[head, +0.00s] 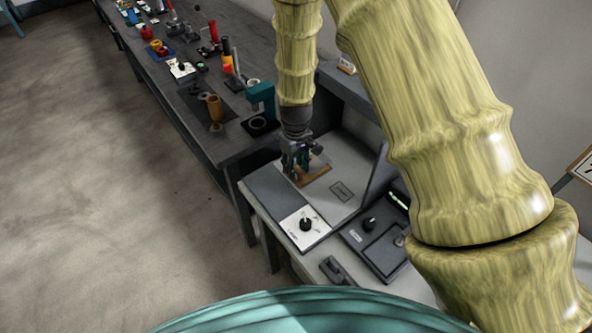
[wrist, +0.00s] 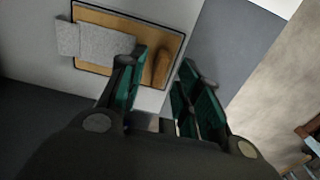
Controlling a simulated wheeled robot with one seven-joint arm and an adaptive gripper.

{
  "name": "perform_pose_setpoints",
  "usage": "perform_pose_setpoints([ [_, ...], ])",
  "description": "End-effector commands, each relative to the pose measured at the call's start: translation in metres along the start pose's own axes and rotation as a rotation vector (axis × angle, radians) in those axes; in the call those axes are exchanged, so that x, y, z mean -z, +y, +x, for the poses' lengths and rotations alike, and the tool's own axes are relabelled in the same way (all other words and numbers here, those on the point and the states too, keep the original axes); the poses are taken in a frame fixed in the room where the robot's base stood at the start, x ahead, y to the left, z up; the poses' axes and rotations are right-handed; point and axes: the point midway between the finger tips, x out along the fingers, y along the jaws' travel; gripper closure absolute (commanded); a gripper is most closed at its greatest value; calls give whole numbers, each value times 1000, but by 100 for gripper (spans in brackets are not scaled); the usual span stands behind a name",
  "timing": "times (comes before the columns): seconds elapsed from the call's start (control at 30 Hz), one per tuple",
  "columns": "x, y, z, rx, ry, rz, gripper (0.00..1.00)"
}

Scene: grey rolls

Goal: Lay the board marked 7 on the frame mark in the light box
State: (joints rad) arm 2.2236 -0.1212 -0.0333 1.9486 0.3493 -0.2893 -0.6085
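A brown board (wrist: 150,25) with a dark edge lies flat on the pale floor of the light box (head: 345,160). It carries a raised wooden grip (wrist: 162,68) and a grey patch (wrist: 100,42) that reaches past its left edge. In the head view the board (head: 316,174) is partly hidden by my gripper (head: 300,170). In the wrist view my gripper (wrist: 163,64) has its green-padded fingers apart, with the wooden grip showing between the tips and no visible contact. No number is readable on the board. A small dark rectangular mark (head: 342,191) lies on the box floor, clear of the board.
A white panel with a black knob (head: 305,225) is at the near left of the box. A dark device (head: 376,243) stands to its right. A long dark bench (head: 190,95) with many small items runs behind. A framed sign (head: 583,165) is at the right edge.

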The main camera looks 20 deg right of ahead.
Motion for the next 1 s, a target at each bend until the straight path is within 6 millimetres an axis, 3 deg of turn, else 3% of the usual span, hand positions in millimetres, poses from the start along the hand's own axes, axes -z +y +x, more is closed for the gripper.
perform_pose_setpoints([
  [0.7, 1, 0, -85, -1, 2, 1, 66],
  [1.0, 0, 0, -98, 0, 0, 0, 66],
])
